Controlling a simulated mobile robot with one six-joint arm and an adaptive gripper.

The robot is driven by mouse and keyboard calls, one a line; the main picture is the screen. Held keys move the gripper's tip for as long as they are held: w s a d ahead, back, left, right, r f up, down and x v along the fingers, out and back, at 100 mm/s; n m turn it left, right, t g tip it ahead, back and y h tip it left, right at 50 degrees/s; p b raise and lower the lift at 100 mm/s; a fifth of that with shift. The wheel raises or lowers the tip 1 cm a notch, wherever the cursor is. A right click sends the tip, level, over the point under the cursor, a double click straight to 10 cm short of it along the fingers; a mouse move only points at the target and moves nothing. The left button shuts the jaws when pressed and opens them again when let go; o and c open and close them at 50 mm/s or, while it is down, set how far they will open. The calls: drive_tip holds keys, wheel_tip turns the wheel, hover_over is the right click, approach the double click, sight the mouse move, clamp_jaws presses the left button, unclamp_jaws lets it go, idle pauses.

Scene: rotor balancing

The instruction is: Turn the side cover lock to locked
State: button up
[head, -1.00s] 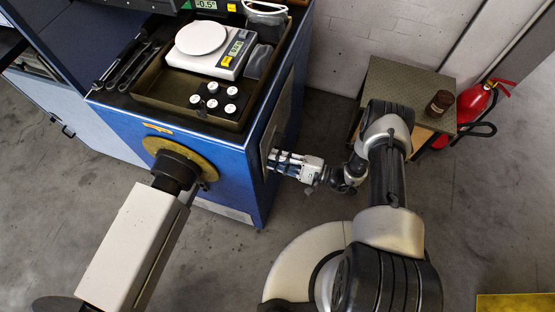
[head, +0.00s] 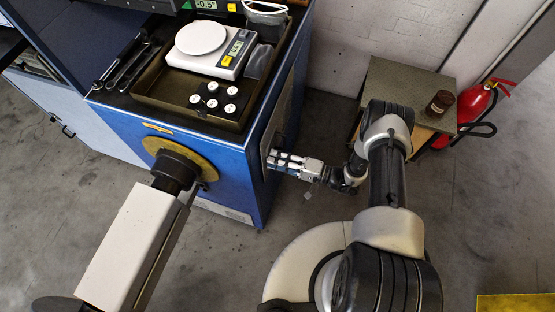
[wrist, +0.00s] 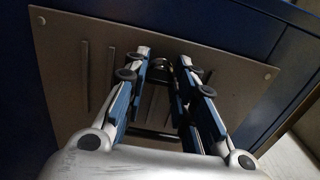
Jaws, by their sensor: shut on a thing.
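The side cover (wrist: 95,55) is a grey-brown plate with slots and corner screws on the blue cabinet's side. In the head view the cover (head: 284,122) is seen nearly edge-on. My gripper (wrist: 168,72) reaches to the cover, with its fingers on either side of a small lock (wrist: 185,62) and shut on it. The fingers hide most of the lock, and I cannot tell which way it is turned. In the head view my gripper (head: 273,160) is at the cabinet's right side, and the lock cannot be made out there.
The blue cabinet (head: 232,165) carries a tray (head: 150,92) with a scale (head: 212,50) and several small weights (head: 213,100). A side table (head: 400,80) with a brown jar (head: 440,102) and a red extinguisher (head: 475,103) stand right. Floor below my gripper is clear.

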drive_tip(key=o, duration=1.1)
drive_tip(key=shift+c, duration=0.2)
drive_tip(key=v, duration=1.2)
